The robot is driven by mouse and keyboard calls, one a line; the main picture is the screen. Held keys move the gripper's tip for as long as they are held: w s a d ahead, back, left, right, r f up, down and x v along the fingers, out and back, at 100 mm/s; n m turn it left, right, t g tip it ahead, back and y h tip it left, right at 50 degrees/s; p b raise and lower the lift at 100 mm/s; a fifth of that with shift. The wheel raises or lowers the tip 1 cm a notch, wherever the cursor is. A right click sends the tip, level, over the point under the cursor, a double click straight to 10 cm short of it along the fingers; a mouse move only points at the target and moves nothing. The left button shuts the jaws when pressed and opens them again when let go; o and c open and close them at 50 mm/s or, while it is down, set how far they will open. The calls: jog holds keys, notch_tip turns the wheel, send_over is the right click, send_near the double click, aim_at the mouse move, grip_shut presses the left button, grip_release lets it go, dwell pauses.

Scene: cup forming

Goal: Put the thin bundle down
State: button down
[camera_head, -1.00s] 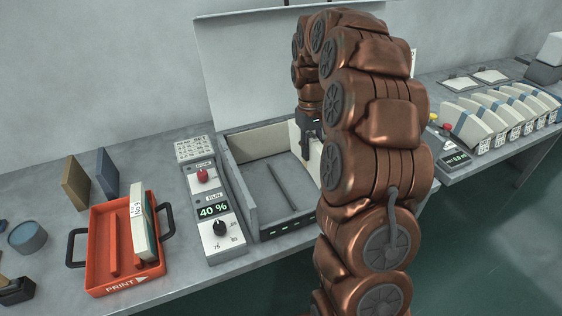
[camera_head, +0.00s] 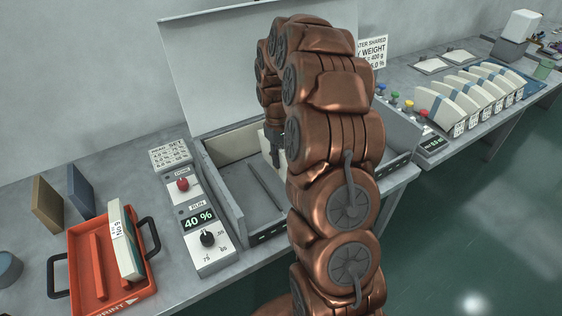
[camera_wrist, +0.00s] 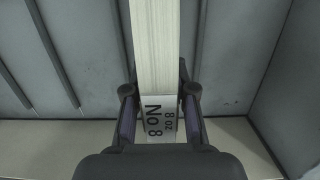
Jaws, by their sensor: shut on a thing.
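My gripper (camera_wrist: 158,98) is shut on a thin pale bundle (camera_wrist: 156,45), with one finger on each side of it. The bundle's end label reads "8 oz No 8" in the wrist view. The bundle is above or inside the grey open box (camera_head: 232,212), whose floor with dark ribs shows in the wrist view (camera_wrist: 62,50). I cannot tell whether the bundle touches the floor. In the head view my gripper (camera_head: 276,150) is mostly hidden behind my arm.
Left of the box stands a control panel (camera_head: 204,238) reading 40 %. An orange tray (camera_head: 82,240) holds another bundle (camera_head: 126,240). The box's raised lid (camera_head: 215,70) stands behind. Several bundles (camera_head: 440,108) stand in a row on the right bench.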

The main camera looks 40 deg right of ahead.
jog(key=shift+f, duration=1.2)
jog(key=shift+f, duration=0.1)
jog(key=c, duration=0.9)
grip_release()
jog(key=shift+c, duration=0.2)
